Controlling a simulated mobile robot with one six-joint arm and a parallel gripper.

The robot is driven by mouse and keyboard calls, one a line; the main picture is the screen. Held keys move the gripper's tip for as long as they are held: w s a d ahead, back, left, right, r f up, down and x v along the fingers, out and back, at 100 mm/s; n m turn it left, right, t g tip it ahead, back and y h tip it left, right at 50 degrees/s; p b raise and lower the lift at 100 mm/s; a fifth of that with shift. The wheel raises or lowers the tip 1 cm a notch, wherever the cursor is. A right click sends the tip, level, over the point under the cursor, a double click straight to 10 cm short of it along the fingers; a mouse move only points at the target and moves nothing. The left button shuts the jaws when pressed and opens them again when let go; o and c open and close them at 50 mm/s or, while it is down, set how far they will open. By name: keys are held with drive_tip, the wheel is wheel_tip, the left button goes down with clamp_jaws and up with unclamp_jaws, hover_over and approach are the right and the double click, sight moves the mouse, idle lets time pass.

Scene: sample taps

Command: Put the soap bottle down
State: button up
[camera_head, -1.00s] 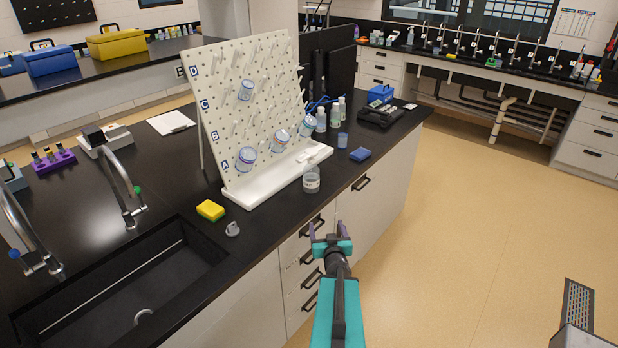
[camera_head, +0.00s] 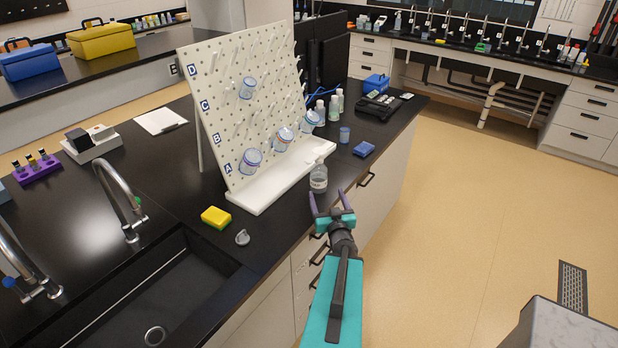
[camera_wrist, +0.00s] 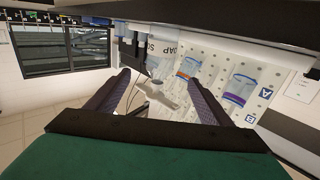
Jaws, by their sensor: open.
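The soap bottle (camera_head: 318,181) is clear with a pale label and stands upright on the black bench top, close to the front edge and beside the pegboard's white base. My gripper (camera_head: 331,200) is open just in front of the bottle, at the bench edge, with nothing held. In the wrist view, the scene appears upside down. The soap bottle (camera_wrist: 162,50) shows there with its SOAP label near the top, and its pale cap lies between the spread fingers of my gripper (camera_wrist: 155,80). I cannot tell whether a finger touches it.
A white pegboard (camera_head: 232,130) with several hung beakers stands behind the bottle. A yellow sponge (camera_head: 215,217) and a grey stopper (camera_head: 242,237) lie left, near the sink (camera_head: 150,300). Open floor lies right.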

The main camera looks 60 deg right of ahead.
sight(320, 178)
drive_tip(key=shift+w, duration=0.15)
drive_tip(key=shift+b+x, duration=1.25)
drive_tip(key=shift+x, duration=0.4)
drive_tip(key=shift+w+f+b, duration=0.1)
drive_tip(key=shift+f+b, duration=0.05)
drive_tip(key=shift+b, duration=0.45)
drive_tip(key=b+x, duration=0.1)
drive_tip(key=b, duration=0.5)
drive_tip(key=shift+w+d+f, duration=0.1)
drive_tip(key=shift+w, duration=0.15)
drive_tip(key=b, duration=0.6)
drive_tip(key=shift+w+d, duration=0.2)
drive_tip(key=shift+d, duration=0.2)
drive_tip(key=b+x, duration=0.2)
drive_tip(key=b, duration=0.1)
drive_tip(key=shift+d, duration=0.1)
drive_tip(key=shift+w+d+r+b, duration=0.2)
drive_tip(key=shift+w+d+b, duration=0.1)
drive_tip(key=shift+b, duration=0.5)
